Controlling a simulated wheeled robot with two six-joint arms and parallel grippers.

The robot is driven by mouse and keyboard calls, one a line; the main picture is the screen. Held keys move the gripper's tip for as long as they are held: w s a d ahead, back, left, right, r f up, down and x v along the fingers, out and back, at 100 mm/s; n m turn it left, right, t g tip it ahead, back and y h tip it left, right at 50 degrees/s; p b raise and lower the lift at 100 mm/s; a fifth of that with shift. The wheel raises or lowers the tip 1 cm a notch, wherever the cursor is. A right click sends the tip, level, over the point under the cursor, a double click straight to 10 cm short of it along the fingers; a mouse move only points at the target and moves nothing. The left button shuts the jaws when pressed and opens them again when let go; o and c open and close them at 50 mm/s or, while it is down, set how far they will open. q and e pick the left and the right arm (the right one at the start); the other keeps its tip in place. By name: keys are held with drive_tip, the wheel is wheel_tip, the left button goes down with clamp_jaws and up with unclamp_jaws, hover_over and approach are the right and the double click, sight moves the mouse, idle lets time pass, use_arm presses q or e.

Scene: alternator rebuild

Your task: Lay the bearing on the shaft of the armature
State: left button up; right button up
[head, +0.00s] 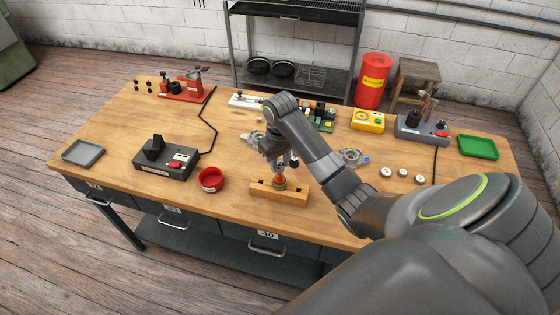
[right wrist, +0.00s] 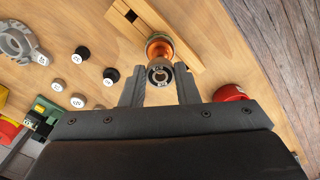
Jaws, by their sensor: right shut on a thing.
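My right gripper (head: 277,163) is over the wooden cradle (head: 293,195) near the table's front edge. In the right wrist view the gripper (right wrist: 160,88) is shut on the bearing (right wrist: 159,76), a small dark-and-silver ring marked with a label. The armature (head: 279,183) stands upright in the cradle, copper-orange in colour, and shows just beyond the bearing in the right wrist view (right wrist: 158,46). The bearing is in line with the armature's shaft end and hides it. I cannot tell whether it touches the shaft. My left gripper is not in view.
A red bowl (head: 210,180) and a dark fixture (head: 165,160) stand left of the cradle. Several small round parts (head: 403,173) and a metal housing (head: 351,157) lie to the right. A yellow meter (head: 368,121) and a green tray (head: 478,147) are farther back.

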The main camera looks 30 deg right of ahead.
drive_tip(key=shift+p, duration=0.5)
drive_tip(key=shift+f, duration=0.1)
idle(0.6)
drive_tip(key=o, duration=1)
drive_tip(key=shift+o, duration=0.2)
